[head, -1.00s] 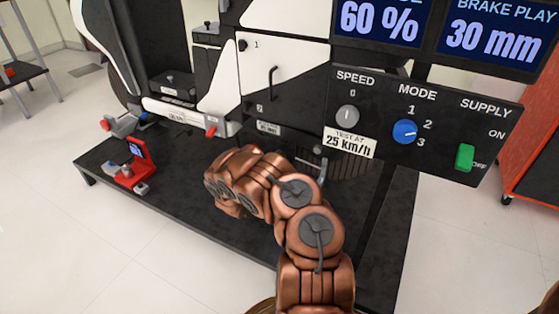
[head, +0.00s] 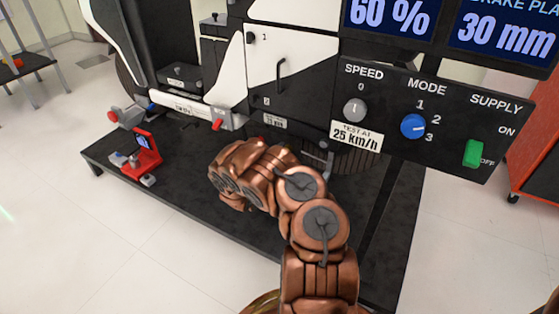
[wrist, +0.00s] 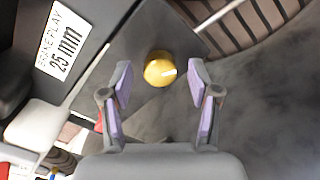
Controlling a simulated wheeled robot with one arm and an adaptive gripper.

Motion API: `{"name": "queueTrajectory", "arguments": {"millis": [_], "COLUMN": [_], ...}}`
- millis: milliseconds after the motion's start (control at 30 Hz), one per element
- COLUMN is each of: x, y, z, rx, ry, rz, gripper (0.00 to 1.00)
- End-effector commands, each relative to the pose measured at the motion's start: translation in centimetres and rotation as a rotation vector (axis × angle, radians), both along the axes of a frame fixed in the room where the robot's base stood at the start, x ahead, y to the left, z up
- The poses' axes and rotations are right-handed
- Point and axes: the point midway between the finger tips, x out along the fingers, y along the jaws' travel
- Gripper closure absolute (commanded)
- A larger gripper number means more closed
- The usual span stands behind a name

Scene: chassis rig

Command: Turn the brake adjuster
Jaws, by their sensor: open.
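A round yellow knob with a white mark, which looks like the brake adjuster (wrist: 160,69), shows in the wrist view on a dark panel. A label beside it (wrist: 63,42) reads BRAKE PLAY 25 mm. My gripper (wrist: 160,85) is open and empty, with its two purple-padded fingers on either side of the knob's line, apart from it. In the head view my copper-coloured arm hides the gripper and the knob. The brake play display (head: 505,38) at the upper right reads 30 mm.
A control panel (head: 440,80) holds a speed knob (head: 354,109), a blue mode knob (head: 413,126) and a green supply switch (head: 473,153). A red device (head: 147,152) stands on the dark platform (head: 205,180) at left. A red cabinet (head: 540,140) stands at far right.

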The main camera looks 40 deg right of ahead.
Motion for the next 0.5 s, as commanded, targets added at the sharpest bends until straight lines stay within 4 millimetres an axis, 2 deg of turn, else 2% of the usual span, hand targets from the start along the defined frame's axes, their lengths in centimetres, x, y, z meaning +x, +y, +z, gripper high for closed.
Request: {"name": "queueTrajectory", "arguments": {"millis": [500], "x": [-2.2], "y": [8.2], "z": [0.0], "rx": [-0.003], "ry": [0.002], "rz": [0.004], "gripper": [0.39]}}
